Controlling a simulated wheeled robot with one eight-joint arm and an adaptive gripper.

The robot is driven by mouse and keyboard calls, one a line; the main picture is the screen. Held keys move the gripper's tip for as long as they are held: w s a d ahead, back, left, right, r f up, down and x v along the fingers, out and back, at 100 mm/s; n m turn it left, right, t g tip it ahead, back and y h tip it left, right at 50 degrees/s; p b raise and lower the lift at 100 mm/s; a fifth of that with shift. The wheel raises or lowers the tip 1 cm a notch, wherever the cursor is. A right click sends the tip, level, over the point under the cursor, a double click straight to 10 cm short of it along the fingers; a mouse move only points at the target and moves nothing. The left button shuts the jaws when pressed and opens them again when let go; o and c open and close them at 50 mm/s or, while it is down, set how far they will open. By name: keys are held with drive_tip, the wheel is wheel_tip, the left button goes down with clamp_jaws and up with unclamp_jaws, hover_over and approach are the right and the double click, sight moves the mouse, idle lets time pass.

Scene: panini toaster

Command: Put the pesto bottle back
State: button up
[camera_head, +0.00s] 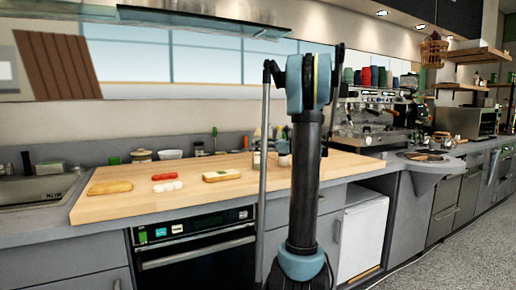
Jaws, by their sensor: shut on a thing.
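My arm (305,185) stands upright in the middle of the view and covers part of the counter. My gripper cannot be made out; it seems to be hidden behind the arm, so what it holds does not show. I cannot identify the pesto bottle with certainty. Small jars (284,160) stand on the wooden counter (225,198) just left of the arm, partly covered and too small to read.
Bread (110,187), tomato slices (165,177), white cheese slices (168,187) and a topped bread piece (221,175) lie on the counter. A sink (40,190) is at left. An espresso machine (365,120) stands at right. The front middle of the counter is clear.

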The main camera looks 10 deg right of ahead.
drive_tip(key=o, duration=1.3)
drive_tip(key=shift+f, duration=0.1)
drive_tip(key=shift+c, duration=0.2)
drive_tip(key=v, duration=1.2)
